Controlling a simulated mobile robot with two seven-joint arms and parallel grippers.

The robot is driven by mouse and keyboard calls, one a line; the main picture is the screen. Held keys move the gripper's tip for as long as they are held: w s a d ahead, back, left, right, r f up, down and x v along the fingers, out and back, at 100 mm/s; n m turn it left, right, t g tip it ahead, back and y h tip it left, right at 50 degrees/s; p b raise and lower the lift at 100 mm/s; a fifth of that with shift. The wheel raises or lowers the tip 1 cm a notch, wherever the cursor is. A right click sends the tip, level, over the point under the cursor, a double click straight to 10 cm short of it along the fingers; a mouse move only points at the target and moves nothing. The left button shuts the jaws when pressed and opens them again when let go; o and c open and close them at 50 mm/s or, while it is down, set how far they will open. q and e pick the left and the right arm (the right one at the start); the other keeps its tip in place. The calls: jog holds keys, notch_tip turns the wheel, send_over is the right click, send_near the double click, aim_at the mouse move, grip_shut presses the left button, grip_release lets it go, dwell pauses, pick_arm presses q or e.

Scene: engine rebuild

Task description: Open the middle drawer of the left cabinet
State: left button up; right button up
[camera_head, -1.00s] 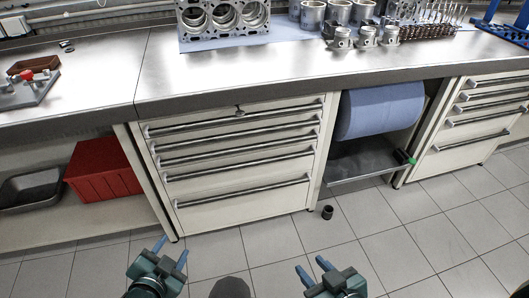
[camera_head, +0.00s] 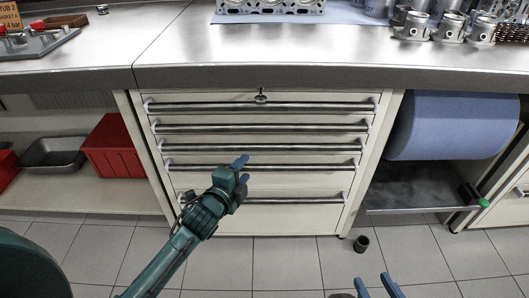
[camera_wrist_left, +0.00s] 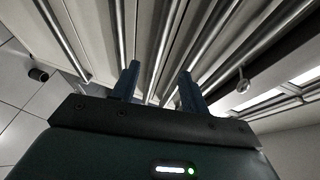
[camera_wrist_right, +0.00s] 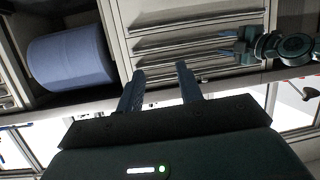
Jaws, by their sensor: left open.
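The left cabinet (camera_head: 262,218) is white, with a stack of several drawers that look shut, each with a long metal bar handle. The middle drawer's handle (camera_head: 258,147) is the third bar from the top. My left gripper (camera_head: 243,168) is open and empty, in front of the fourth bar and just below the middle one. In the left wrist view, its two fingers (camera_wrist_left: 160,75) point at the bars; I cannot tell whether they touch one. My right gripper (camera_head: 378,287) is open and empty, low in front of the cabinet's right side.
A metal worktop (camera_head: 350,45) with engine parts overhangs the drawers. A blue paper roll (camera_head: 440,125) sits above a grey shelf (camera_head: 415,200) on the right. A red bin (camera_head: 113,148) stands on the left lower shelf. A small black cup (camera_head: 361,244) is on the tiled floor.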

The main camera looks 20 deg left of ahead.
aim_at(261, 149)
pick_arm(q)
jog(key=b+x, duration=0.3)
jog(key=x, duration=0.7)
jog(key=shift+s, duration=0.1)
jog(key=shift+w+d+f, duration=0.1)
jog(key=shift+w, duration=0.6)
pick_arm(e)
jog(key=shift+w+a+f+n+t+y, duration=0.1)
jog(key=shift+w+a+n+t+y, duration=0.15)
jog(key=shift+t, duration=0.35)
jog(key=shift+w+a+f+n+t+y, duration=0.15)
jog(key=shift+w+n+t, duration=0.15)
jog(key=shift+t, duration=0.3)
pick_arm(q)
jog(key=shift+c, duration=0.3)
pick_arm(e)
jog(key=shift+r, duration=0.1)
pick_arm(q)
grip_shut()
